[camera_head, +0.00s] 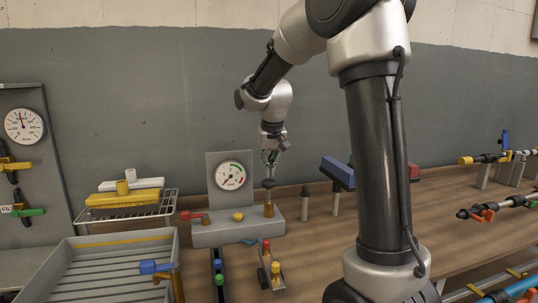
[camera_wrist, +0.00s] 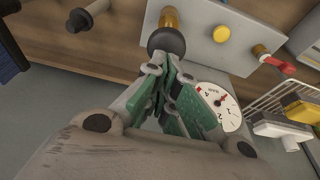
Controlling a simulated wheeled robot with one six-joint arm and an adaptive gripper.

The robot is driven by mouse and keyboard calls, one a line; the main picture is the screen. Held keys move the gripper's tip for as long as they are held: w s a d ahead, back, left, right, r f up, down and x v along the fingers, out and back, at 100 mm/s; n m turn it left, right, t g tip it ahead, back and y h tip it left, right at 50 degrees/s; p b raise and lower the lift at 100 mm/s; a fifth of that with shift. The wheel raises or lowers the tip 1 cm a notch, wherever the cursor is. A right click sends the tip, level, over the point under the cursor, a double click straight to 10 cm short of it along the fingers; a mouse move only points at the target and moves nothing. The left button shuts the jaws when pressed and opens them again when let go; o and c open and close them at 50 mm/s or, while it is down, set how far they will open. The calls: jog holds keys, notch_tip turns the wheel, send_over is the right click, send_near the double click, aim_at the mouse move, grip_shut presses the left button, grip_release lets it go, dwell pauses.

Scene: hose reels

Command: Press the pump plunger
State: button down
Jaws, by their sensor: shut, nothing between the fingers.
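The pump plunger is a dark round knob (camera_head: 268,184) on a brass cylinder (camera_head: 268,208), standing upright at the right end of a grey block (camera_head: 225,232). The knob (camera_wrist: 166,41) and its brass part (camera_wrist: 169,17) also show in the wrist view. My gripper (camera_head: 270,173) points down directly above the knob. In the wrist view its green-padded fingers (camera_wrist: 163,63) are together and empty, with the tips at the knob's edge. I cannot tell whether they touch it. A round gauge (camera_head: 230,176) stands on a panel behind the block.
A red-handled valve (camera_head: 194,215) and a yellow button (camera_head: 238,216) sit on the same block. A blue-handled piece (camera_head: 338,172) stands to the right. A wire rack (camera_head: 125,210) with yellow and white blocks and a grey tray (camera_head: 105,268) are left. Small coloured levers stand in front.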

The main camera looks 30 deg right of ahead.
aim_at(269, 180)
jog(key=shift+f, duration=0.5)
jog(key=shift+f, duration=2.35)
notch_tip(269, 180, up, 4)
jog(key=shift+r, duration=0.25)
jog(key=v, duration=0.9)
jog(key=shift+r, duration=0.4)
jog(key=shift+s, duration=0.1)
